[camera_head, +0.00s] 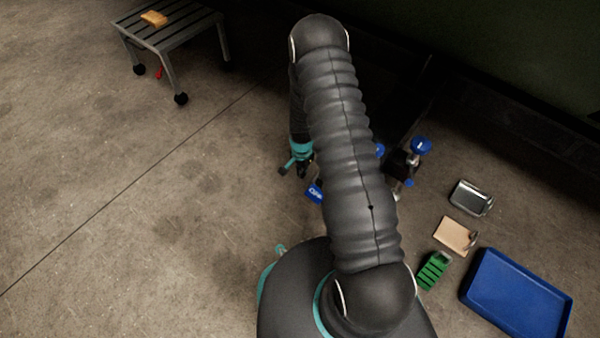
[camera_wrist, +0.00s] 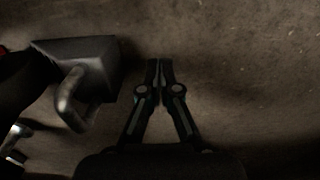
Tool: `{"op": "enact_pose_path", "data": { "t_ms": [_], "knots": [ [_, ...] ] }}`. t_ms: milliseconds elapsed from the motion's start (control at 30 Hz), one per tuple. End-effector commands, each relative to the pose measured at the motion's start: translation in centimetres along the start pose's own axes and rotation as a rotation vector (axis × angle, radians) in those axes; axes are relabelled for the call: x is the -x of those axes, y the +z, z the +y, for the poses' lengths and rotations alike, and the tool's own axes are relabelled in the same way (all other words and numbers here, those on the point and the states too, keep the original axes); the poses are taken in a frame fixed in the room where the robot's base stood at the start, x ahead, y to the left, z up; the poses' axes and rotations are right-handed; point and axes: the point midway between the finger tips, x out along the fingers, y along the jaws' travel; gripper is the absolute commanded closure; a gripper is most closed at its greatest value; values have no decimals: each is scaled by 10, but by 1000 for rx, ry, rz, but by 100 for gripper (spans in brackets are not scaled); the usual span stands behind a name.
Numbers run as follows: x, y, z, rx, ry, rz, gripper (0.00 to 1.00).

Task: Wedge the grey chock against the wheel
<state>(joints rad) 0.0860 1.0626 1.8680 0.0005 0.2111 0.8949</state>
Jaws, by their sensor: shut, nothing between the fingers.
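In the wrist view, the grey chock (camera_wrist: 85,52), a dark block with a bent bar handle (camera_wrist: 72,100), sits on the floor left of my fingers. A black rounded shape, which looks like the wheel (camera_wrist: 20,85), is at the left edge, right beside the chock. I cannot tell whether the two touch. My gripper (camera_wrist: 160,63) is shut and empty, its fingertips together just right of the chock and apart from its handle. In the head view my arm hides most of this area, and I cannot make out the chock there.
Right of my arm lie a blue tray (camera_head: 518,295), a green block (camera_head: 433,269), a tan board (camera_head: 455,235) and a metal tray (camera_head: 471,197). Blue-capped metal parts (camera_head: 420,146) stand behind my arm. A slatted wheeled stool (camera_head: 175,30) is at upper left. The left floor is clear.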

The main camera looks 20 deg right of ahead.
Motion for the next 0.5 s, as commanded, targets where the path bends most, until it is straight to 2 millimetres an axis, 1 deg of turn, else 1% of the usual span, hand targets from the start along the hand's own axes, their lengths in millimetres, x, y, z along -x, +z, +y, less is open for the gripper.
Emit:
{"op": "enact_pose_path", "data": {
  "t_ms": [33,500],
  "knots": [
    [8,0,0,0,-1,0,100],
    [48,0,0,0,-1,1,100]
  ]
}}
